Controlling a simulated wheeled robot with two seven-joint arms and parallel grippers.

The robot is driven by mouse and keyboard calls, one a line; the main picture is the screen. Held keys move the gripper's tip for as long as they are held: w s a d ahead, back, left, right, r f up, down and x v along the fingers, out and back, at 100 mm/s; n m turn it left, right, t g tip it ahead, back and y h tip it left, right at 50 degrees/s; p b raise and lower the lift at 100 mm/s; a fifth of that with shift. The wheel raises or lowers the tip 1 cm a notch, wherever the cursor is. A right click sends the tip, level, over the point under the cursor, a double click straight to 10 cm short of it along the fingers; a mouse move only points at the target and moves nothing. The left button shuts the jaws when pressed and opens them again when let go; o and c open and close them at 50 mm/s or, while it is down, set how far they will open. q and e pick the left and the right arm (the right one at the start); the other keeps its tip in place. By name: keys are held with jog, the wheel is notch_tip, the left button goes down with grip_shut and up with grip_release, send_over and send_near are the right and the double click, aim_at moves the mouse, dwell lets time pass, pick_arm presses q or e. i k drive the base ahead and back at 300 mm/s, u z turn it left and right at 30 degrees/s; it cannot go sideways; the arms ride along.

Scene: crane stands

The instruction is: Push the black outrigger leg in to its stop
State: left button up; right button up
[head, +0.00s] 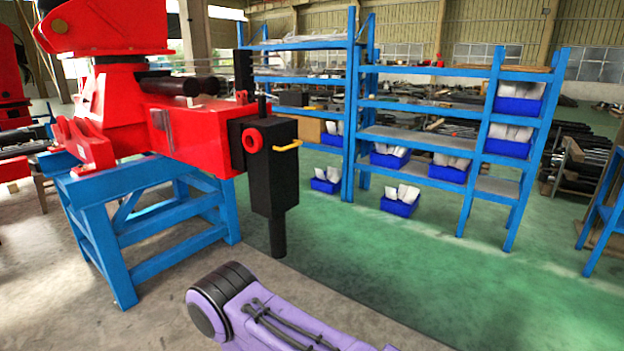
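The black outrigger leg (270,175) hangs upright at the end of a red beam (198,128) on the red crane body. It is a black box with a thinner black post (278,237) below it. A yellow handle (287,146) sticks out to the right of its face, and a red ring (252,140) sits beside it. A short black section shows between the leg and the red beam; I cannot tell how far the leg is out. A purple arm link of mine shows at the bottom centre, below the leg. Neither gripper is in view.
A blue steel stand (150,228) carries the crane at the left. Blue shelves (420,135) with blue bins (398,202) stand behind and to the right. Green floor (400,265) is open to the right of the leg, with grey concrete in front.

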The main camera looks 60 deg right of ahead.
aim_at(264, 146)
jog(key=k, duration=0.15)
jog(key=z, duration=2.05)
jog(key=i, duration=1.9)
jog(key=u, duration=0.2)
